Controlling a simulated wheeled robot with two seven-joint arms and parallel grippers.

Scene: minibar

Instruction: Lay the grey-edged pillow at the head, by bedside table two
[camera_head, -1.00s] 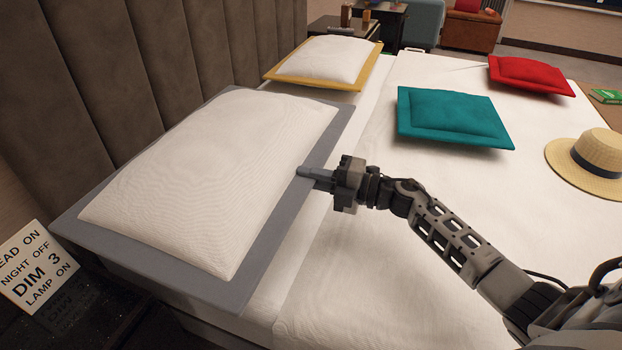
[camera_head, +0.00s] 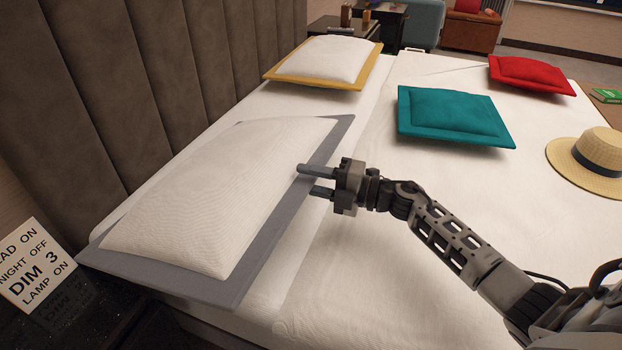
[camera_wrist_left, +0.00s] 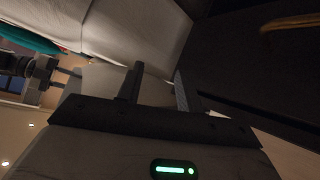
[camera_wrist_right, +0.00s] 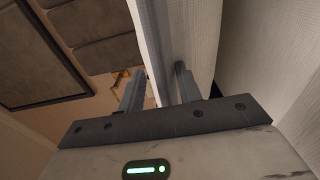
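The grey-edged pillow (camera_head: 215,205), white with a grey border, lies nearly flat at the head of the bed, beside the headboard. Its near side reaches the bed's side by a dark bedside table (camera_head: 85,310) carrying a sign. I cannot read a table number. My right gripper (camera_head: 318,180) is at the pillow's right border, fingers apart. In the right wrist view the fingers (camera_wrist_right: 158,88) stand either side of a pale edge; contact is unclear. My left gripper is hidden in the head view; its fingers (camera_wrist_left: 155,85) are apart in the left wrist view.
A yellow-edged pillow (camera_head: 325,62) lies at the far side of the head. A teal pillow (camera_head: 452,115), red pillow (camera_head: 530,73) and straw hat (camera_head: 592,160) lie on the bed (camera_head: 410,270). The padded headboard (camera_head: 150,80) borders the left.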

